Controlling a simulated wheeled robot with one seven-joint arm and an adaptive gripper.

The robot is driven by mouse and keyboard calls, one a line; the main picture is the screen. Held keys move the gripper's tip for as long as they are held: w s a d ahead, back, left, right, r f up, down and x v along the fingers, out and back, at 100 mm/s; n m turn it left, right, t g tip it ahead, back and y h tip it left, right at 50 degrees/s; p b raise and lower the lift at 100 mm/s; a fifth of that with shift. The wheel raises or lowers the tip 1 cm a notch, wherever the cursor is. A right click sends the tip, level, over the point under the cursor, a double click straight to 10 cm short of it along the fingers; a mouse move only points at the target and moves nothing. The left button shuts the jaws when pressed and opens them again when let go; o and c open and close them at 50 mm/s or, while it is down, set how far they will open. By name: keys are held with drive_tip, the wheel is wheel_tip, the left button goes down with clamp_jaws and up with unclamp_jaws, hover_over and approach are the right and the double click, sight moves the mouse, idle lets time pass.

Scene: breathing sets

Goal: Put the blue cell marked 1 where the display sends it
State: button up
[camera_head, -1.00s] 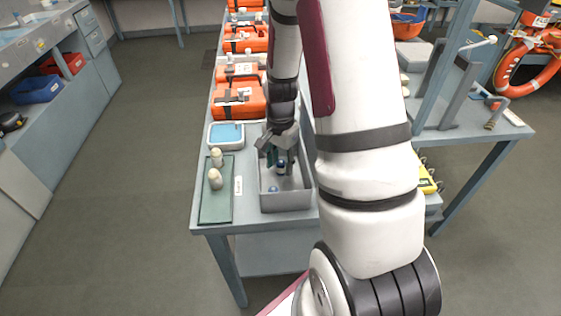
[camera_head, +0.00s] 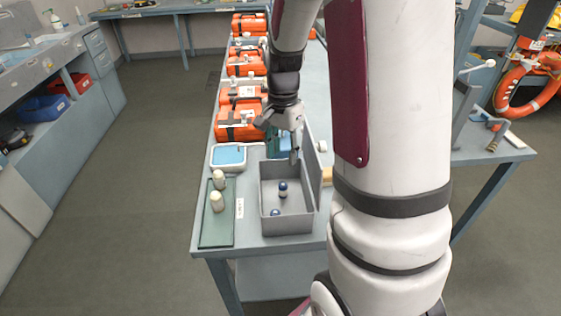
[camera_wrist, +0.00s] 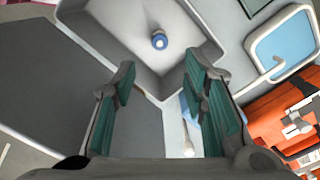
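A grey open box (camera_head: 264,200) on the table holds two blue-topped cells. One cell (camera_head: 283,188) stands near the middle and the other (camera_head: 275,213) is at the near wall. Marks on them are too small to read. The wrist view shows one blue-topped cell (camera_wrist: 159,41) on the box floor. My gripper (camera_head: 279,137) is above the far end of the box, apart from the cells. Its green-padded fingers (camera_wrist: 163,95) are spread with nothing between them. A white-rimmed piece with a light blue face (camera_head: 228,156) lies left of the box; I see no writing on it.
A green mat (camera_head: 216,232) with two cream cells (camera_head: 217,190) lies left of the box. Orange cases (camera_head: 238,125) line the table behind. A blue item (camera_head: 285,147) is partly hidden behind my gripper. My arm hides the table's right side.

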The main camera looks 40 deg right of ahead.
drive_tip(key=s+a+r+n+t, duration=0.1)
drive_tip(key=s+a+r+n, duration=0.25)
drive_tip(key=a+r, duration=0.25)
drive_tip(key=s+a+r+n+t, duration=0.2)
drive_tip(key=a+r+n, duration=0.3)
drive_tip(key=r, duration=0.1)
drive_tip(key=s+a+r+n+t, duration=0.1)
drive_tip(key=s+a+r+n, duration=0.3)
drive_tip(key=s, duration=0.6)
drive_tip(key=a+n, duration=0.2)
drive_tip(key=n, duration=0.1)
drive_tip(key=shift+s+a+t, duration=0.25)
drive_tip(key=shift+a+t, duration=0.1)
drive_tip(key=shift+t, duration=0.05)
